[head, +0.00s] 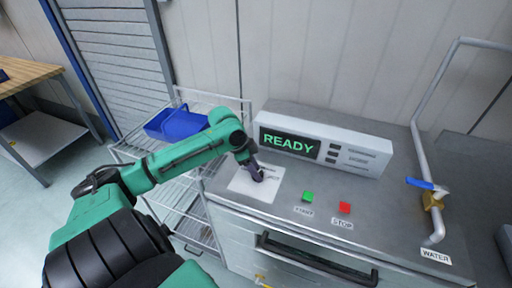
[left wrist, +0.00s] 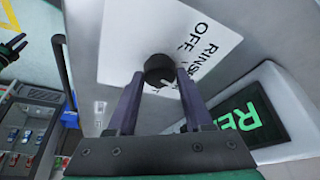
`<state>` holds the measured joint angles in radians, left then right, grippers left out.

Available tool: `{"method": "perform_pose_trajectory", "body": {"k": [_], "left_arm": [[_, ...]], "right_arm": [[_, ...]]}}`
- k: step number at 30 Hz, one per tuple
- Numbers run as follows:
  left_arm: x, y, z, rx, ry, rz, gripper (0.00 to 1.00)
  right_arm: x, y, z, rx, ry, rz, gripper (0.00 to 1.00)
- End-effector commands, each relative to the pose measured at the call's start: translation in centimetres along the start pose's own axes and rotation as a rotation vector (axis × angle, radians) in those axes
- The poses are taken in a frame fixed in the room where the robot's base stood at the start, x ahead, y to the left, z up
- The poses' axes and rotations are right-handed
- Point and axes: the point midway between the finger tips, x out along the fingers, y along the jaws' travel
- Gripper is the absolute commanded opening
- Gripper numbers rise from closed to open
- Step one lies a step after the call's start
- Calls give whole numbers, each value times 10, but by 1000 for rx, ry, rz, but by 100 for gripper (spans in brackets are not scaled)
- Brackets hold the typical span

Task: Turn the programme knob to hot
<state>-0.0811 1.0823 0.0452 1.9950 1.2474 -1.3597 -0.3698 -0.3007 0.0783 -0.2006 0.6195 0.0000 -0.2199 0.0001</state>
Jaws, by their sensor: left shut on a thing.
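The programme knob (left wrist: 158,68) is small, round and dark, with a white pointer mark. It stands on a white label plate (left wrist: 125,45) that reads OFF and RINSE in the left wrist view; other words there are hidden by a finger. My left gripper (left wrist: 160,76) is shut on the knob, one finger on each side. In the head view my left gripper (head: 256,171) is at the plate on the left of the machine top, and the knob is mostly hidden.
The machine display (head: 290,144) reads READY in green. A green button (head: 308,196) and a red button (head: 345,207) labelled STOP sit right of the plate. A pipe with a blue-handled valve (head: 430,186) stands at right. A wire rack with a blue bin (head: 180,124) is at left.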

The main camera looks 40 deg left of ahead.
Motion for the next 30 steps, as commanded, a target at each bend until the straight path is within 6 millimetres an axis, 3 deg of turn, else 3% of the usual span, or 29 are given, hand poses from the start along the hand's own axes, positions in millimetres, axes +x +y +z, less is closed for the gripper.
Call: {"method": "perform_pose_trajectory", "body": {"k": [1, 9, 30], "left_arm": [[-8, -1, -3, 37, -1, 15, 0], [-3, -3, -2, 275, 1, 113, 0], [1, -5, -2, 783, -1, 322, 0]], "right_arm": [[-14, 0, -1, 0, 0, 0, 50], [-33, 1, -3, 0, 1, 0, 50], [-32, 2, -3, 0, 1, 2, 50]]}}
